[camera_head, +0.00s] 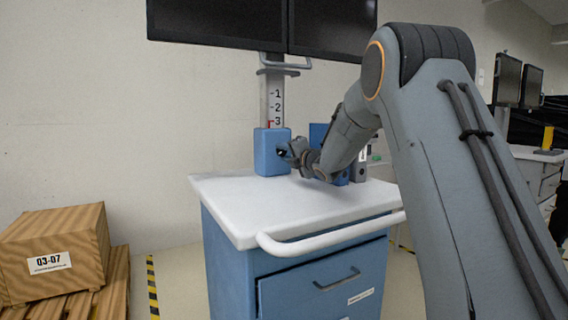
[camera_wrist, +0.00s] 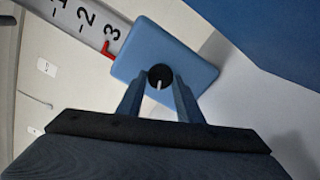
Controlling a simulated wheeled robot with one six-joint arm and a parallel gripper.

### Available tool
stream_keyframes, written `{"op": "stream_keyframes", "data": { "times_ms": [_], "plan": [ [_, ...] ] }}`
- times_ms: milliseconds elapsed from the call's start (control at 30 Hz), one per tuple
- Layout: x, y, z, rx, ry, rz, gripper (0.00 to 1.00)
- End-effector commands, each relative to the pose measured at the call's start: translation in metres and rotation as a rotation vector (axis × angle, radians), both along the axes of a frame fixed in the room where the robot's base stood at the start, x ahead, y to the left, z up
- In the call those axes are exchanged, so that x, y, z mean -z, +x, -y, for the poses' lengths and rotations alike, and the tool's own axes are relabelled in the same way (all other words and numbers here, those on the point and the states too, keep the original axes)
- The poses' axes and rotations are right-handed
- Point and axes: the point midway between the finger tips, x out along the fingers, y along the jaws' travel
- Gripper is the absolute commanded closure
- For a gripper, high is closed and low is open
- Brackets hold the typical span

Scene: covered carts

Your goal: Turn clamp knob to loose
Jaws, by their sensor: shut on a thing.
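The clamp knob (camera_wrist: 160,73) is a round black knob with a white pointer line, on the face of a blue clamp block (camera_head: 268,152). The block also shows in the wrist view (camera_wrist: 150,45). It sits at the foot of a grey post with a scale (camera_head: 275,95) marked 1, 2, 3, and a red pointer (camera_wrist: 107,50) stands by the 3. My gripper (camera_wrist: 159,80) is shut on the knob, one finger on each side. In the wrist view the white line points down, slightly left. In the head view my gripper partly hides the knob.
The cart's white top (camera_head: 290,210) is mostly clear. A white handle (camera_head: 330,234) runs along its front edge, above a blue drawer. Dark monitors (camera_head: 260,25) hang on the post. Blue and grey items stand behind my arm.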

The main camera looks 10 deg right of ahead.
Motion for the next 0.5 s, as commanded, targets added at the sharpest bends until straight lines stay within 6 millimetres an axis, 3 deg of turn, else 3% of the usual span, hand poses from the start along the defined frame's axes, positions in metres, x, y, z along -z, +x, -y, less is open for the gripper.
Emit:
{"op": "stream_keyframes", "data": {
  "times_ms": [500],
  "plan": [
    [0.0017,-0.0001,-0.0001,-0.001,-0.096,0.028,0.9]
  ]
}}
